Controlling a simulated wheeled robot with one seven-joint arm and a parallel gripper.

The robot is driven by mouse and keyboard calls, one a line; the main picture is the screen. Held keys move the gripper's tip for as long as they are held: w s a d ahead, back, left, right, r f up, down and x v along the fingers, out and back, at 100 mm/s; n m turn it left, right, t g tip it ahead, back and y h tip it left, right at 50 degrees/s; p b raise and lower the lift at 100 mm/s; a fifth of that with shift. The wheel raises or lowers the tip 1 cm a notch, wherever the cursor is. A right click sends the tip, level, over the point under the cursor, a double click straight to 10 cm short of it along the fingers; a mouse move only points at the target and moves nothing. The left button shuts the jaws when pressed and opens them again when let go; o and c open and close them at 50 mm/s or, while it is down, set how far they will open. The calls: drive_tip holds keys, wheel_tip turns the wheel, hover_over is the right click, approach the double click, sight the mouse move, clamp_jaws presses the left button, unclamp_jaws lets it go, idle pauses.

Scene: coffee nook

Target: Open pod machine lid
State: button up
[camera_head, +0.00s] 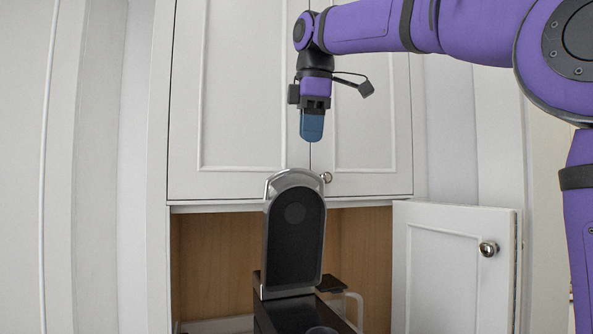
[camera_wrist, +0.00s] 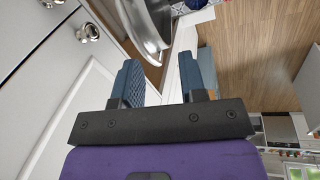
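The pod machine (camera_head: 290,312) is black and stands low in the middle of the head view, its bottom cut off by the frame. Its lid (camera_head: 294,240) stands upright, black with a silver rim and a curved handle at the top. The silver edge of the lid (camera_wrist: 146,28) also shows at the top of the wrist view. My gripper (camera_head: 312,126) points down above the lid, apart from its handle. In the wrist view the blue fingers (camera_wrist: 163,74) stand apart with nothing between them.
White cupboard doors (camera_head: 240,90) with a round knob rise behind my gripper. Below them is an open wooden compartment (camera_head: 215,260). A lower cupboard door (camera_head: 455,265) stands open at the right. The wrist view also shows wooden floor (camera_wrist: 260,50).

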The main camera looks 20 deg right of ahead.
sight(297, 169)
drive_tip(key=w+a+r+n, duration=0.1)
drive_tip(key=w+r+n, duration=0.2)
drive_tip(key=w, duration=0.1)
drive_tip(key=shift+g, duration=0.3)
drive_tip(key=f, duration=0.3)
drive_tip(key=w+f, duration=0.1)
drive_tip(key=f, duration=0.6)
drive_tip(key=shift+w+f, duration=0.25)
drive_tip(key=shift+c, duration=0.4)
clamp_jaws()
